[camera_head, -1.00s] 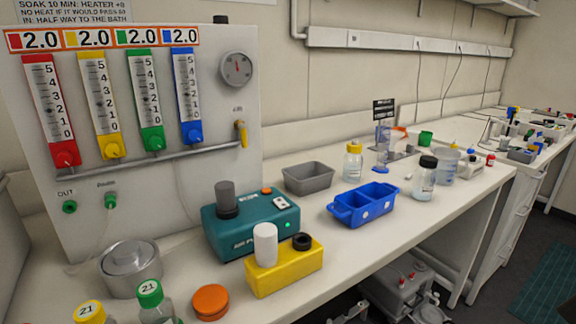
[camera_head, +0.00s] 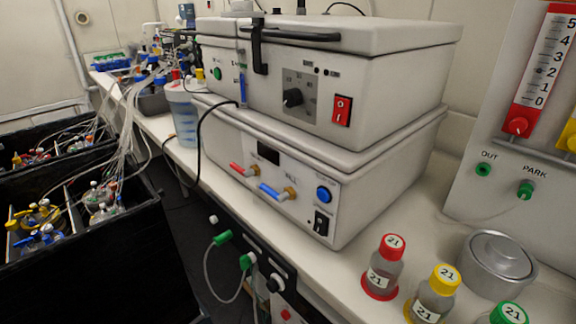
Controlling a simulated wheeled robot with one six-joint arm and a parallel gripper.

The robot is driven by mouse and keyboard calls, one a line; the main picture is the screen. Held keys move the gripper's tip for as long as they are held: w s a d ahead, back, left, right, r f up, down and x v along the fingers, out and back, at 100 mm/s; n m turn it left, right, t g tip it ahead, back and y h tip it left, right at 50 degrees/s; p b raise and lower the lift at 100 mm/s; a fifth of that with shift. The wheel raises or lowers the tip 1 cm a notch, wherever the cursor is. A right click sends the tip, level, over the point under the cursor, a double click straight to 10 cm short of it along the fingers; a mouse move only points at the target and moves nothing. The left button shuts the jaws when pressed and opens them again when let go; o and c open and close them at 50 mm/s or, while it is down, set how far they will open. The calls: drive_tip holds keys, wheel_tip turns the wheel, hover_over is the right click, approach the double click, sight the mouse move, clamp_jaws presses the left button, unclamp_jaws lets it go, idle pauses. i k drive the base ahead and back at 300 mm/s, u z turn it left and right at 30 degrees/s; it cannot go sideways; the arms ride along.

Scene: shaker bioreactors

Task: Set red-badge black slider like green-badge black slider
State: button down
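No black slider with a red badge or a green badge can be made out in the current head view. The earlier head view showed red, yellow, green and blue scales with small dark marks; the green scale is out of view now. My gripper is not in view.
A large white lidded device (camera_head: 330,90) stands on the bench, with a black dial (camera_head: 293,97) and a red switch (camera_head: 341,110). Bottles with red (camera_head: 384,268) and yellow (camera_head: 436,293) caps stand near the front edge. Black bins (camera_head: 120,250) with tubing fill the left.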

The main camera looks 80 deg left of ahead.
sight(161, 192)
drive_tip(key=u, duration=3.95)
drive_tip(key=i, duration=1)
drive_tip(key=z, duration=0.05)
